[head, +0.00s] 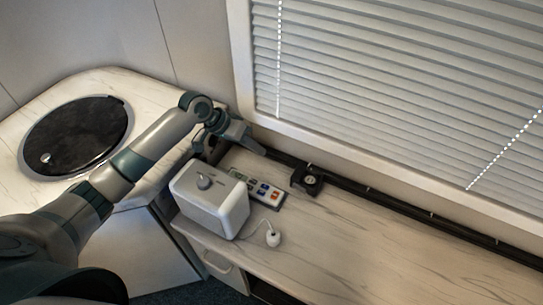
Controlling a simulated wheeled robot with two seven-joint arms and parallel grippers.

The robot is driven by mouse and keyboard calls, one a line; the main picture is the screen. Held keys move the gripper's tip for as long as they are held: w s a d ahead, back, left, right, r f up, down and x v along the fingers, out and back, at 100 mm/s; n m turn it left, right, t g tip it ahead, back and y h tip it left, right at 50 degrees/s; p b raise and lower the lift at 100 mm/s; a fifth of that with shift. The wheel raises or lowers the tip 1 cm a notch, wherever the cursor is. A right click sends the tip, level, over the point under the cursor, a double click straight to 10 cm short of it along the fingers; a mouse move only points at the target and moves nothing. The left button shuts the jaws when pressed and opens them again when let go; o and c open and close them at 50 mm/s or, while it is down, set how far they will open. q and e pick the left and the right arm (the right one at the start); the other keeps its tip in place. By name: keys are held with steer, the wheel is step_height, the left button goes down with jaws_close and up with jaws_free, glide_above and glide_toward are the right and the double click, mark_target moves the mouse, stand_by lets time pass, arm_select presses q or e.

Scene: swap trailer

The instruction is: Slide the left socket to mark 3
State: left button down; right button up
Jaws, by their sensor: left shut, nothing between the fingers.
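A black rail (400,201) runs along the back of the counter below the window, with several small pale marks on it. One black socket block (307,180) with a round pale face sits on the rail near its left part, close to a mark. No second socket shows. Numbers on the marks are too small to read. My left gripper (258,149) is shut and empty, over the left end of the rail, to the left of the socket and apart from it. My right gripper is not in view.
A white box with a knob (212,202) stands on the counter (350,245), just in front of my left gripper. Blinds (400,90) rise behind the rail. The counter's right side is clear.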

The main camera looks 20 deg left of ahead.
arm_select(q)
steer(key=p+x, duration=0.2)
steer(key=x, duration=0.7)
steer(key=shift+w+d+f, duration=0.1)
steer(key=shift+d+f, duration=0.15)
steer(key=shift+s+d+r+p, duration=0.1)
steer(key=shift+d+p, duration=0.35)
steer(key=shift+d, duration=0.1)
steer(key=shift+s+d+r+p, duration=0.1)
steer(key=shift+s+d+p, duration=0.05)
steer(key=shift+d+p, duration=0.4)
steer(key=shift+s+d+f, duration=0.15)
steer(key=shift+d+f, duration=0.05)
steer(key=shift+d, duration=0.6)
steer(key=s+d+p, duration=0.1)
steer(key=d, duration=0.4)
steer(key=s+d+p, duration=0.1)
steer(key=d+p, duration=0.1)
steer(key=d, duration=0.4)
steer(key=s+d+p, duration=0.1)
steer(key=d, duration=0.5)
steer(key=shift+s+d+r, duration=0.1)
steer(key=shift+s+d, duration=0.2)
steer(key=shift+d, duration=0.4)
